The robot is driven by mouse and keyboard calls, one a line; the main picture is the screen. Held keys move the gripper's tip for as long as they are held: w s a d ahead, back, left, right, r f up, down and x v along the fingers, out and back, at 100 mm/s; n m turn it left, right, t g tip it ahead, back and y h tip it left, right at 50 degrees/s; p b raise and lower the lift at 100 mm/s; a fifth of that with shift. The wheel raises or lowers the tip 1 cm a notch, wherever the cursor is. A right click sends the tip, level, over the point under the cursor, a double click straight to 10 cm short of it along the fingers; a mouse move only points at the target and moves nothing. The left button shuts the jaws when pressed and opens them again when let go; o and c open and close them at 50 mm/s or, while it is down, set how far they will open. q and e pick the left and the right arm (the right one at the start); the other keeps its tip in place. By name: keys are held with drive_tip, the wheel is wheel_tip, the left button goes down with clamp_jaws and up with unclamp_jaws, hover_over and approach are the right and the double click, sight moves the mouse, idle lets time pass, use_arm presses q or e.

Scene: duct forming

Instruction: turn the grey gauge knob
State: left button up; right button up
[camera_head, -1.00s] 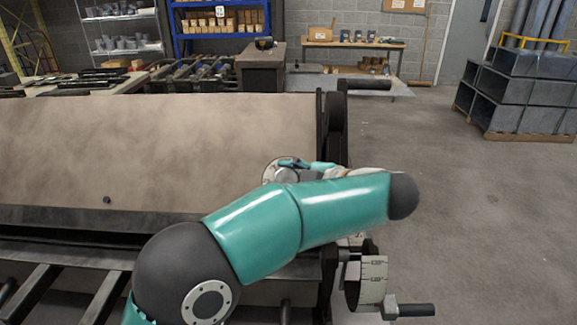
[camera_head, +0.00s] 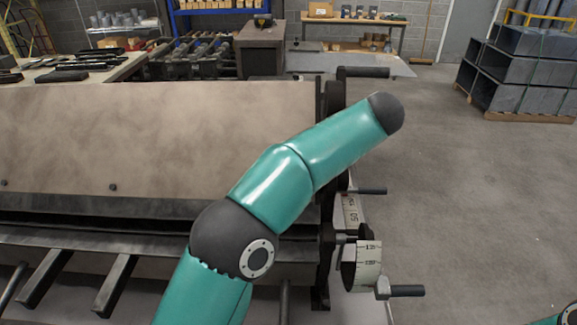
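A pale gauge drum (camera_head: 368,262) with printed markings sits at the right end of the sheet-forming machine. A grey block (camera_head: 383,287) with a black handle (camera_head: 406,291) is at its lower right. I cannot tell which part is the grey gauge knob. Neither gripper shows; the left one is hidden or outside the view. Only a bit of my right arm shows at the bottom right corner.
A pale scale strip (camera_head: 351,211) and a black lever (camera_head: 371,191) are above the drum. Another black handle (camera_head: 366,72) sticks out at the machine's top right. Ducts (camera_head: 520,90) are stacked on a pallet at the right. The floor right of the machine is clear.

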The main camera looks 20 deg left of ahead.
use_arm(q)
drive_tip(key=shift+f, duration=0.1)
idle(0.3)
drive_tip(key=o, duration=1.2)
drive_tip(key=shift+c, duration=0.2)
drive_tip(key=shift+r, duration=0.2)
